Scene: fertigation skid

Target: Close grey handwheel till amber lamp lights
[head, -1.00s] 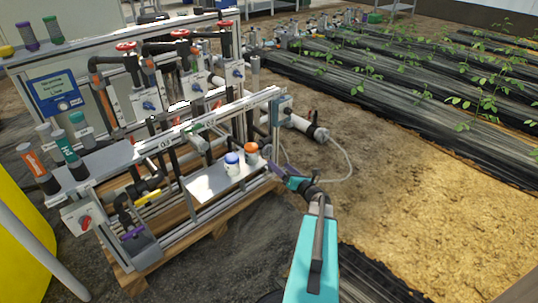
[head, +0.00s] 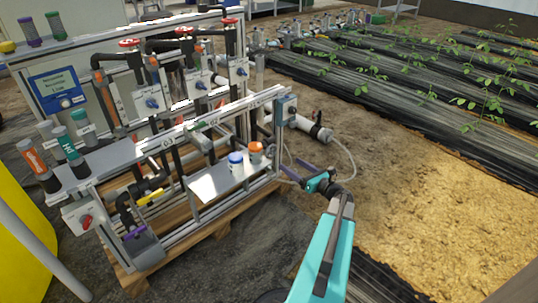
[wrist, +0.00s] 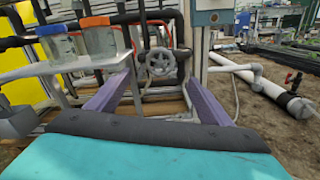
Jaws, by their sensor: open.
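The grey spoked handwheel (wrist: 160,62) shows in the wrist view, on dark pipework beyond my fingertips and roughly centred between them. I cannot make it out in the head view. My gripper (wrist: 157,80) is open, with purple fingers apart on either side and nothing between them. In the head view my gripper (head: 303,174) is at the right end of the skid, beside the frame post. A grey box (wrist: 214,10) is at the top of the wrist view, right of the wheel, cut off by the picture edge. I cannot make out a lit amber lamp.
Blue-capped (head: 235,160) and orange-capped (head: 256,150) bottles stand on a shelf left of my gripper. A white pipe (wrist: 272,92) with a red-handled valve lies at right. Red handwheels (head: 129,43) top the rear pipes. Bare soil is open to the right.

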